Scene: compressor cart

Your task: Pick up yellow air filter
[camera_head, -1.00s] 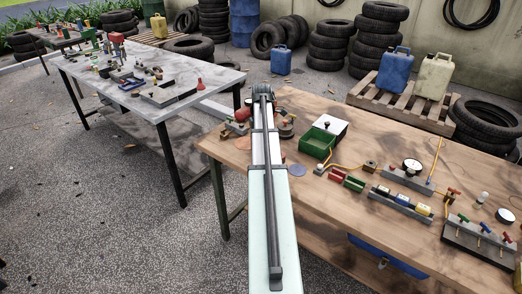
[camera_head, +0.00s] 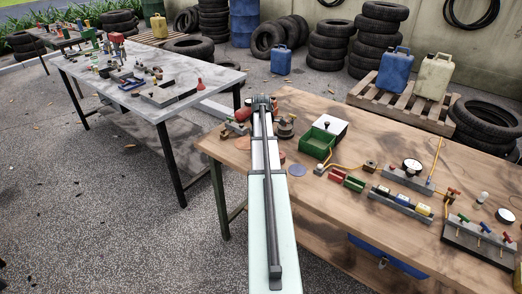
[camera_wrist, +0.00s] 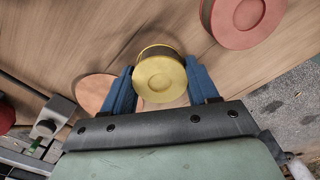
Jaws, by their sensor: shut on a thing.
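The yellow air filter (camera_wrist: 160,78) is a round, drum-like piece with a dark band around its side. In the wrist view it sits between the two blue fingers of my gripper (camera_wrist: 161,88), which are shut on it from both sides. The wooden tabletop shows below it; I cannot tell whether the filter touches the table. In the head view my arm hides the filter and the fingers.
A red round piece (camera_wrist: 243,18) lies close by, and a flat orange disc (camera_wrist: 95,92) lies left of the fingers. In the head view a green tray (camera_head: 318,143) and a purple disc (camera_head: 297,170) are right of my arm. The workbench's left edge is near.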

